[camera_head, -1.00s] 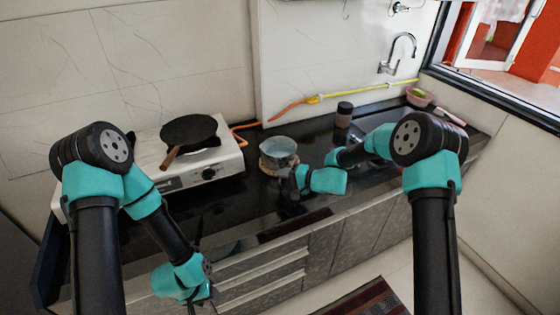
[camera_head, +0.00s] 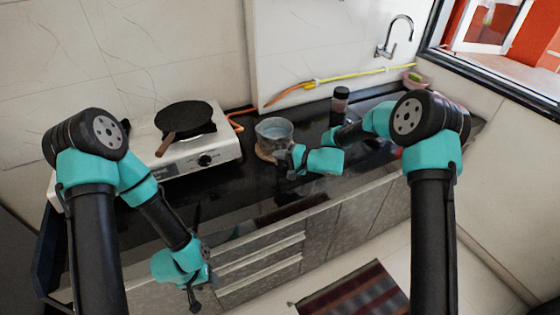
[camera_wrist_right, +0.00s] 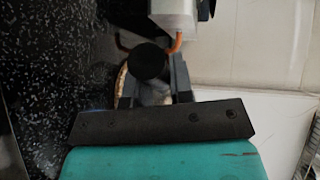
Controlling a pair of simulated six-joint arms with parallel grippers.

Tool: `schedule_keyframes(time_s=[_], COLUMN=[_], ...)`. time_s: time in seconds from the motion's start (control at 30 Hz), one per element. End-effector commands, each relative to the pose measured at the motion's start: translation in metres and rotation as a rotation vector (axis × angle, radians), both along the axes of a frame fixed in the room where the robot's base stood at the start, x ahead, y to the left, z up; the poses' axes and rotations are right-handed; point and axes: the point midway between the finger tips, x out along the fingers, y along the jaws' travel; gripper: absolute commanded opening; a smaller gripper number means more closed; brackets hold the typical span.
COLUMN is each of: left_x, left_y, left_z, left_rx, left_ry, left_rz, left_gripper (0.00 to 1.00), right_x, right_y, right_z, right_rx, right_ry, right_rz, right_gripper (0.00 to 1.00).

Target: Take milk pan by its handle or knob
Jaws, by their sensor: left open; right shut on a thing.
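The milk pan (camera_head: 274,136) is a small grey metal pot. It is upright at the middle of the dark counter, over a tan round board (camera_head: 263,154). A small lift off the board is hard to judge. My right gripper (camera_head: 289,157) is shut on the pan's handle at its near right side, and the jaws hide most of the handle. In the right wrist view a dark round shape and a blurred grey part (camera_wrist_right: 156,94) show between the fingers. My left gripper (camera_head: 197,292) is open and empty, low in front of the cabinet drawers.
A white gas stove (camera_head: 222,150) with a black frying pan (camera_head: 183,115) stands left of the milk pan. A dark-lidded jar (camera_head: 340,100) stands behind to the right. A tap (camera_head: 398,32) and a pink bowl (camera_head: 413,78) are further right. Counter in front is mostly clear.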

Motion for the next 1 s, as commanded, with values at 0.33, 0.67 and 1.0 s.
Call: schedule_keyframes(time_s=[0.33, 0.67, 1.0], left_x=[0.000, 0.000, 0.000], left_y=[0.000, 0.000, 0.000], left_z=[0.000, 0.000, 0.000], left_rx=[0.000, 0.000, 0.000], left_ry=[0.000, 0.000, 0.000], left_rz=[0.000, 0.000, 0.000], left_gripper=[0.49, 0.49, 0.49], right_x=[-0.042, -0.119, -0.158], right_y=[0.001, 0.004, 0.006], right_z=[0.019, 0.025, 0.029], right_rx=[0.001, 0.001, 0.001], right_ry=[0.001, 0.002, -0.002], right_rz=[0.001, 0.001, -0.001], right_gripper=[0.00, 0.00, 0.00])
